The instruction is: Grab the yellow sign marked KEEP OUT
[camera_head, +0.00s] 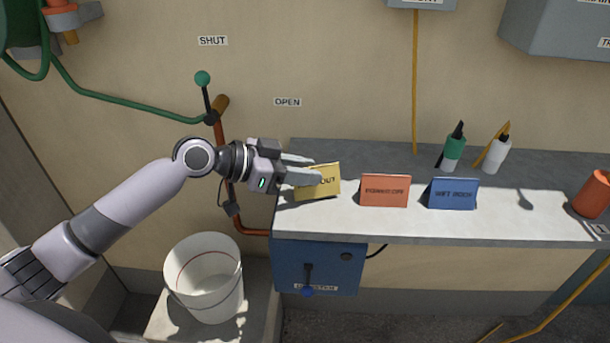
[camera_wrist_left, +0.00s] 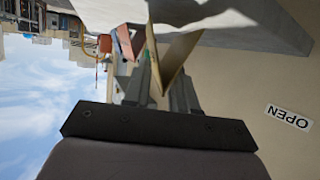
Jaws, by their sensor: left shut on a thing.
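The yellow sign (camera_head: 328,186) stands tilted at the left end of the grey counter, and only the end of its lettering, "OUT", shows past my fingers. My left gripper (camera_head: 312,170) reaches in from the left and is shut on the yellow sign. In the left wrist view the sign (camera_wrist_left: 172,58) shows edge-on as a folded V shape between the fingers (camera_wrist_left: 158,85). I cannot tell whether its base touches the counter. My right gripper is not in view.
An orange sign (camera_head: 385,190) and a blue sign (camera_head: 453,193) stand to the right on the grey counter (camera_head: 420,230). A green bottle (camera_head: 453,150) and a white bottle (camera_head: 497,155) are behind them. A white bucket (camera_head: 205,280) stands below left. A pipe with a green-knobbed lever (camera_head: 203,79) is on the wall.

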